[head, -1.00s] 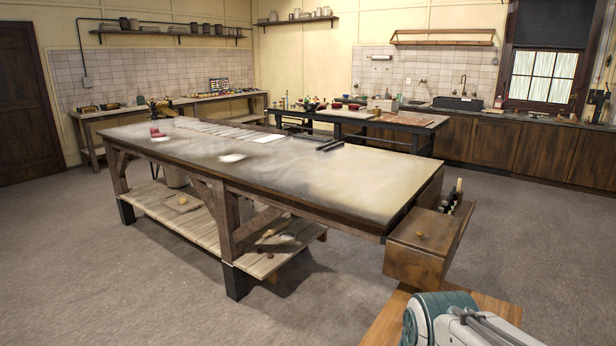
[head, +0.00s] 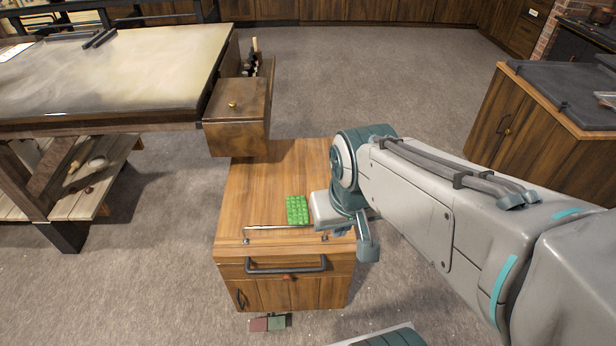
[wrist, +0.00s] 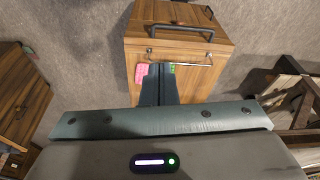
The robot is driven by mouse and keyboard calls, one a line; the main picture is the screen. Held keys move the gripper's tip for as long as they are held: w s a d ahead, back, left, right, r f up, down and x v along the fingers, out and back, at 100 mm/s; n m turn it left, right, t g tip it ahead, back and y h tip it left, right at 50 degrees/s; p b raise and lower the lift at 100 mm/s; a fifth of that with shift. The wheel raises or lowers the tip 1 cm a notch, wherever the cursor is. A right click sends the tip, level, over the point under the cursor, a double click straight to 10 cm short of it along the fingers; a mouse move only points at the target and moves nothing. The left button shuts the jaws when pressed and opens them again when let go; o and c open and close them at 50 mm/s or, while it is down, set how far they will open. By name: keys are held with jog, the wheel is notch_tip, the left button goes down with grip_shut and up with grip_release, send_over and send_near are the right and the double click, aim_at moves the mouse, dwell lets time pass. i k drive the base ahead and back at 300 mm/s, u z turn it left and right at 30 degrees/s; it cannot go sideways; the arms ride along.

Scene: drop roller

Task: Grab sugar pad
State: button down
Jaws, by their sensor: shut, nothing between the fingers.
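A bumpy green pad (head: 297,210) lies on the top of a small wooden cabinet (head: 262,182), just left of my arm's end in the head view. In the wrist view a pink pad (wrist: 141,73) shows left of my gripper (wrist: 160,68), and a sliver of the green pad (wrist: 172,68) shows right of it. I cannot tell which is the sugar pad. My gripper is shut and empty, with its fingers over the cabinet top between the two pads. They hide part of the green pad. In the head view the pink pad is not visible.
A metal rail (head: 285,228) runs along the cabinet top's edge, above a black drawer handle (head: 286,266). A dark-topped counter (head: 560,110) stands at the right. Red and green pieces (head: 268,323) lie on the floor.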

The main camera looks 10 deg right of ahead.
aim_at(298, 210)
jog(key=z, duration=0.45)
jog(key=k, duration=0.55)
jog(key=z, duration=0.85)
jog(key=i, duration=1.15)
jog(key=u, duration=0.9)
jog(key=i, duration=0.3)
jog(key=u, duration=0.3)
